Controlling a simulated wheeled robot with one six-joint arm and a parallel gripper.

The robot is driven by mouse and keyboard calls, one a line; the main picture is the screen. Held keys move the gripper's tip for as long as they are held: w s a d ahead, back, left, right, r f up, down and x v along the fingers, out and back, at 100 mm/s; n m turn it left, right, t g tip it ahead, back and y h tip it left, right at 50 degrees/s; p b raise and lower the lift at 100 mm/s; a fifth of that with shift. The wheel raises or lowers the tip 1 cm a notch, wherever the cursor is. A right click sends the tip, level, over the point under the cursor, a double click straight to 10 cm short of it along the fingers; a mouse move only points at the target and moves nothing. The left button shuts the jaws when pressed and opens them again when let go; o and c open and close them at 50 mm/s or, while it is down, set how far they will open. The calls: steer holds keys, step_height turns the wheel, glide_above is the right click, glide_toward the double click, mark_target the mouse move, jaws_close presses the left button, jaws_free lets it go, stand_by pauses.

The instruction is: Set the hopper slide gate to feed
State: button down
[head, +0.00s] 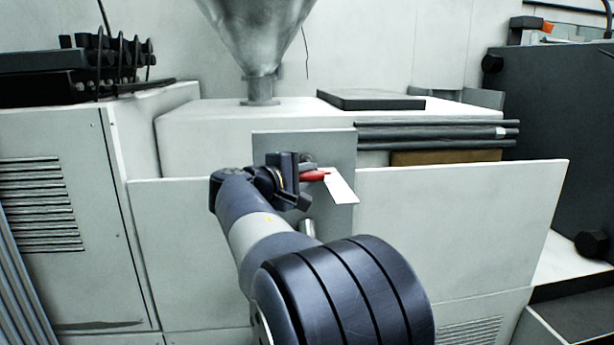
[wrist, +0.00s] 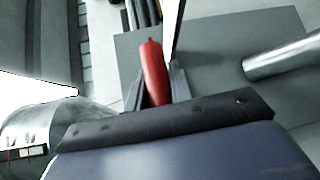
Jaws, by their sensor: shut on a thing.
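The slide gate's red handle (head: 314,175) shows in the head view in front of a grey plate (head: 345,150) below the hopper. A white tag (head: 340,187) sits beside it, tilted. My gripper (head: 298,177) is at the handle from the left. In the wrist view the red handle (wrist: 154,72) stands between the two fingers of my gripper (wrist: 157,85), which are shut on it. A metal rod or tube (wrist: 283,57) juts out to the right in the wrist view. The handle's mount is mostly hidden by my gripper.
The metal hopper cone (head: 256,30) stands above the machine housing (head: 200,125). Dark rods (head: 435,132) lie to the right of the plate. A dark flat slab (head: 370,100) lies on top. Pale panels flank the plate.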

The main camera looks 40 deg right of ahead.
steer(key=shift+s+a+f+b, duration=0.2)
steer(key=shift+s+a+b, duration=0.05)
steer(key=shift+s+b, duration=0.15)
steer(key=s+a+b, duration=0.2)
steer(key=s+a, duration=0.1)
steer(key=s, duration=0.2)
steer(key=shift+s, duration=0.15)
steer(key=shift+a+f, duration=0.1)
steer(key=c, duration=1.3)
jaws_free()
steer(key=shift+s+a, duration=0.1)
steer(key=shift+s, duration=0.05)
steer(key=shift+r, duration=0.2)
steer(key=shift+a, duration=0.1)
steer(key=v, duration=1)
steer(key=shift+a+b, duration=0.3)
steer(key=shift+b, duration=0.1)
steer(key=shift+d, duration=0.15)
